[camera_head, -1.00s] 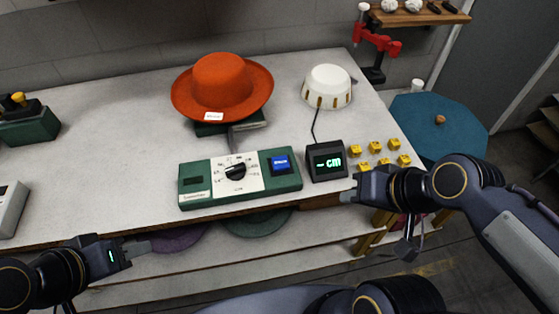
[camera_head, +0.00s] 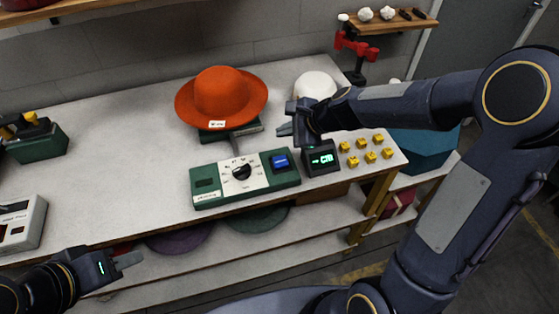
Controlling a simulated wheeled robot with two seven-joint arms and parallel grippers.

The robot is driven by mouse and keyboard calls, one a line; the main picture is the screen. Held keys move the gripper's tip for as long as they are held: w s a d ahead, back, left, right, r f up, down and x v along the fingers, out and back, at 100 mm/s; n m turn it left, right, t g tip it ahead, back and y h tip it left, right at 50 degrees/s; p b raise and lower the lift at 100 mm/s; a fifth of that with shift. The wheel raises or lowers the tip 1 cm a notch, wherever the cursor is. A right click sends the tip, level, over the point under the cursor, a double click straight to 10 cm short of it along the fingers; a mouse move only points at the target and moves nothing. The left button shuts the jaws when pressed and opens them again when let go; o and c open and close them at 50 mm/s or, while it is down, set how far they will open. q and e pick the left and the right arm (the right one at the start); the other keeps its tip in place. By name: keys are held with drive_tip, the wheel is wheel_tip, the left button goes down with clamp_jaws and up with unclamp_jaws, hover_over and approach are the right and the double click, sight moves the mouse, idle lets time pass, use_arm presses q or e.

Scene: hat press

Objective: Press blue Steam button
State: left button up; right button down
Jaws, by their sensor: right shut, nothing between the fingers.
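The blue Steam button (camera_head: 281,161) sits at the right end of the green control box (camera_head: 206,202) on the white table. The box has a black dial (camera_head: 242,171) on a white panel. My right gripper (camera_head: 284,131) is shut and empty. It is raised above and behind the blue button in the picture, pointing left, apart from it. My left gripper (camera_head: 128,261) is low at the left, in front of the table edge and away from the box. Its fingers look close together, but I cannot tell whether they are shut.
An orange hat (camera_head: 221,97) stands behind the box. A small display (camera_head: 322,158) with green characters stands right of it. The white dome (camera_head: 315,86) is partly hidden by my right arm. Several yellow blocks (camera_head: 353,161) lie at the right. The table's left-middle (camera_head: 120,170) is clear.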

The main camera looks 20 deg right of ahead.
sight(284, 163)
drive_tip(key=shift+f, duration=0.15)
wheel_tip(284, 163, down, 8)
drive_tip(key=b, duration=0.8)
drive_tip(key=shift+f, duration=0.25)
idle(1.6)
drive_tip(key=shift+f+b, duration=0.4)
drive_tip(key=shift+b, duration=0.2)
drive_tip(key=shift+f+b, duration=0.55)
idle(0.3)
drive_tip(key=shift+r, duration=0.15)
drive_tip(key=shift+r+p, duration=0.85)
drive_tip(key=shift+p, duration=0.1)
